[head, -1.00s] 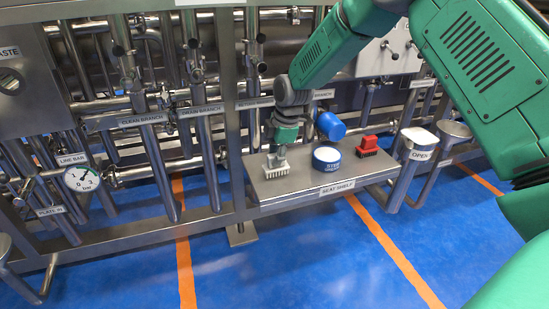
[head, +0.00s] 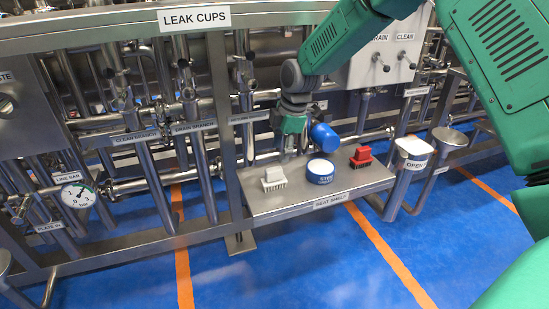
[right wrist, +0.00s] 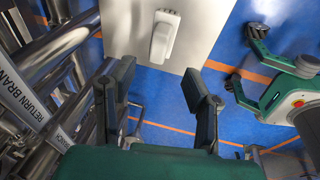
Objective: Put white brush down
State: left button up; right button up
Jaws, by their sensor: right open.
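My right gripper (head: 292,148) is above the shelf, up and slightly right of the brush in the head view. Its two fingers are spread apart and empty in the right wrist view (right wrist: 160,87). My left gripper does not show in the head view.
A round blue-and-white tub (head: 321,173) and a red brush (head: 361,157) stand on the shelf to the right. A blue cylinder (head: 325,137) is behind the tub. Steel pipes (head: 200,165) fill the back. An open-topped bin (head: 413,150) stands right of the shelf.

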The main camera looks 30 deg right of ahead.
jog(key=s+a+f+m+g, duration=0.1)
jog(key=s+a+f+m, duration=0.35)
jog(key=s+f, duration=0.45)
jog(key=s+a+f+m, duration=0.3)
jog(key=s+a+f, duration=0.2)
jog(key=s+f, duration=0.4)
jog(key=s+a+f+m+h, duration=0.15)
jog(key=s+m, duration=0.25)
jog(key=s, duration=0.6)
jog(key=s+f+m, duration=0.2)
jog(key=s+m, duration=0.1)
jog(key=s, duration=0.7)
pick_arm(q)
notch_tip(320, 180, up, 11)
jog(key=p, duration=1)
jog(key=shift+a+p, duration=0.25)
jog(key=shift+p, duration=0.15)
pick_arm(e)
notch_tip(320, 180, up, 10)
jog(key=shift+w+d+f+g, duration=0.15)
jog(key=shift+w+d+g, duration=0.1)
jog(key=shift+g, duration=0.05)
